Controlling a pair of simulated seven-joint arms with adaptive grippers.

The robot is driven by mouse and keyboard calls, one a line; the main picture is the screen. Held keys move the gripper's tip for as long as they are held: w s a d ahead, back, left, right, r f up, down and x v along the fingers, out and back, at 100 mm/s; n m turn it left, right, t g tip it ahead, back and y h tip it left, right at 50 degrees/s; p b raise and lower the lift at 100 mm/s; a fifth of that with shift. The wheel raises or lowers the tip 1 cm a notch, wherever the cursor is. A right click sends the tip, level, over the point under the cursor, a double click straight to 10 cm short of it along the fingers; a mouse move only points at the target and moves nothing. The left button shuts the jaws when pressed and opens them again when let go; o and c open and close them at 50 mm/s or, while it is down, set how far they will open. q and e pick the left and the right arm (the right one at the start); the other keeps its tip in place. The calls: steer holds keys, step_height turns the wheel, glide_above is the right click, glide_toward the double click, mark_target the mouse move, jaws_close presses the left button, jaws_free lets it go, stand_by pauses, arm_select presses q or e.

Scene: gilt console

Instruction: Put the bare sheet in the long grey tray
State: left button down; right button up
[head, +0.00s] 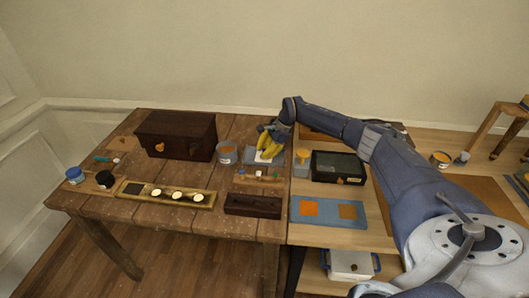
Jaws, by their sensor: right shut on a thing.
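My right gripper (267,152) is at the middle of the tables, pointing down, with yellow finger-like parts below its dark wrist. It is shut on a small white piece, apparently a sheet (265,156), at a grey pad or tray (249,153); the fingers partly hide both. Whether the piece touches the grey surface is unclear. A long blue-grey tray or mat (329,204) lies on the light table to the right, with an orange square (310,209) and a tan square (347,212) on it. Which one is the bare sheet is unclear. My left gripper is out of view.
A dark chest (176,136), a gilt strip (165,195) with pale discs, jars (227,153) and a dark box (253,205) stand on the brown table. A black case (338,167) stands behind the blue-grey tray. A white bin (350,264) is below.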

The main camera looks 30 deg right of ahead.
steer(key=shift+f, duration=0.1)
steer(key=o, duration=0.9)
steer(key=shift+c, duration=0.2)
steer(key=v, duration=1.2)
